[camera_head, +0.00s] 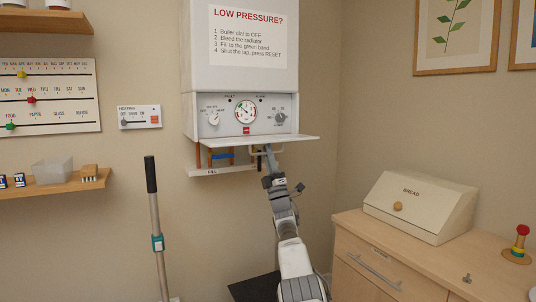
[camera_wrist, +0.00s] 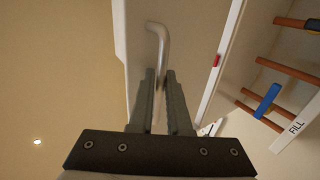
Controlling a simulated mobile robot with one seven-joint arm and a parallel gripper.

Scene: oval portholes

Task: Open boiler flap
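The boiler flap (camera_head: 295,138) is a white panel at the bottom of the boiler front. It stands out roughly level, with the control panel above it uncovered. My gripper (camera_head: 269,156) is below the flap, reaching up to its underside. In the wrist view the flap (camera_wrist: 192,75) shows from below with a pale bent handle (camera_wrist: 161,38). My gripper's fingers (camera_wrist: 160,73) are close together around the near end of the handle and appear shut on it. The fingers partly hide that end.
The boiler (camera_head: 245,85) carries a dial and knobs. Pipes with a blue lever (camera_wrist: 267,101) and a FILL shelf (camera_head: 222,170) sit beneath, close to my gripper. A bread box (camera_head: 425,200) stands on the cabinet at right. A black-handled pole (camera_head: 154,215) stands at left.

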